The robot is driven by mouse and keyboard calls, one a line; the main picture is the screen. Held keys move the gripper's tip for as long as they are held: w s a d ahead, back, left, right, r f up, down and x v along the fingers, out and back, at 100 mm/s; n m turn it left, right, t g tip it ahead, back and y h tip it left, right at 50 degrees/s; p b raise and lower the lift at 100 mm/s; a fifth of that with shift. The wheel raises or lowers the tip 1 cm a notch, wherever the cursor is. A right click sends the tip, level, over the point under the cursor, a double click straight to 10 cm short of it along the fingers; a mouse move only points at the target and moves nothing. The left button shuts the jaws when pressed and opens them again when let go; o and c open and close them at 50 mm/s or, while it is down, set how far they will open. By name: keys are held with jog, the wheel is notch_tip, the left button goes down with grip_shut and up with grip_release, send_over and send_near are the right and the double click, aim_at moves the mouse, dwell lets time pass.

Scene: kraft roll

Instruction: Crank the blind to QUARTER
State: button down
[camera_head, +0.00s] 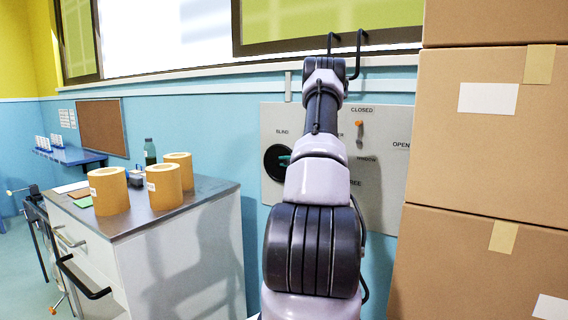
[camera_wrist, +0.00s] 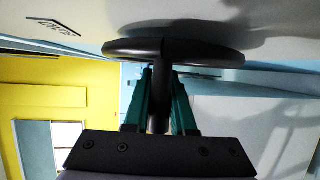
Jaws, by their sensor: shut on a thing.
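The wall panel (camera_head: 275,118) carries a BLIND label above a dark round crank wheel (camera_head: 273,165), partly hidden by my arm. In the wrist view the crank wheel (camera_wrist: 215,57) is seen nearly edge-on, with a dark handle post (camera_wrist: 160,100) standing out from it. The teal fingers of my gripper (camera_wrist: 162,82) lie on both sides of this post and are shut on it. The gripper (camera_head: 286,160) also shows at the wheel in the head view. An orange pointer (camera_head: 359,126) sits under the CLOSED mark.
Stacked cardboard boxes (camera_head: 462,150) stand close on the right, beside the panel. A cabinet (camera_head: 180,260) with brown paper rolls (camera_head: 109,190) and a green bottle (camera_head: 150,150) stands on the left. A window (camera_head: 165,30) is above the panel.

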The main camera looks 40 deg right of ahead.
jog(key=shift+f, duration=0.1)
jog(key=shift+s+d+f+m+t, duration=0.15)
jog(key=shift+f+m+t, duration=0.3)
jog(key=shift+t, duration=0.55)
jog(key=shift+s+f+m+t, duration=0.15)
jog(key=shift+f+m+t, duration=0.25)
jog(key=shift+t, duration=0.6)
jog(key=c, duration=0.8)
grip_release()
jog(key=shift+o, duration=0.2)
jog(key=shift+r, duration=0.1)
